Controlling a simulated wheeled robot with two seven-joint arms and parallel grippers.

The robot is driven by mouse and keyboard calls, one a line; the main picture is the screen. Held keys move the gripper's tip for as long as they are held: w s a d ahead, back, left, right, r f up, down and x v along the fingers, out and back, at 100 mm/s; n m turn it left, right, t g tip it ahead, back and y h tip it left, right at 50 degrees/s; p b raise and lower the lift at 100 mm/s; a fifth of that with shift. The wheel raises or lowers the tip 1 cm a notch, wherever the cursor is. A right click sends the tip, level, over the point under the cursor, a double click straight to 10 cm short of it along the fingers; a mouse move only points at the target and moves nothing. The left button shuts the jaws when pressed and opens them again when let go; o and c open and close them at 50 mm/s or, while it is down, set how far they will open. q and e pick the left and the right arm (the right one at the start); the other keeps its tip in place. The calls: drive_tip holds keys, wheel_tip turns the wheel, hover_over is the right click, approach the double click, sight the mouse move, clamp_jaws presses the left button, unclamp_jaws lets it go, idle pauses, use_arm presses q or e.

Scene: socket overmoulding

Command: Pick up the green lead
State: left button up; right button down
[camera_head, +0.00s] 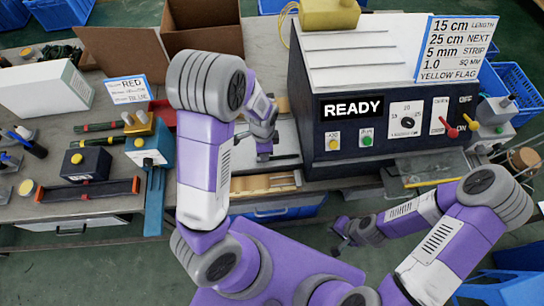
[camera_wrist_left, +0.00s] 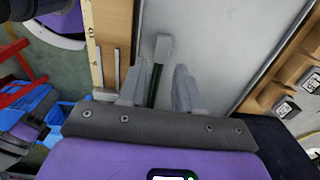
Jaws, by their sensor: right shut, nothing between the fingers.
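The green lead (camera_wrist_left: 153,92) shows in the left wrist view as a thin dark green strip with a flat grey end piece. It lies on a pale grey surface. My left gripper (camera_wrist_left: 160,78) is open, with one finger on each side of the lead; I cannot tell whether either finger touches it. In the head view my left gripper (camera_head: 264,152) reaches down to the bench beside the machine, and the lead is hard to make out there. My right gripper (camera_head: 345,240) is shut and empty, in front of the bench.
The machine (camera_head: 340,140) with a READY display stands right of my left gripper. A wooden holder (camera_head: 268,183) lies at the bench front. A blue clamp (camera_head: 148,150), a red-and-black tray (camera_head: 90,190) and a white box (camera_head: 45,90) stand left.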

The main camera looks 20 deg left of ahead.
sight(278, 157)
use_arm(q)
wheel_tip(278, 157, down, 4)
drive_tip(key=shift+w+d+r+b, duration=0.1)
drive_tip(key=shift+d+r+b, duration=0.1)
drive_tip(key=shift+b, duration=0.1)
clamp_jaws()
drive_tip(key=shift+r, duration=0.2)
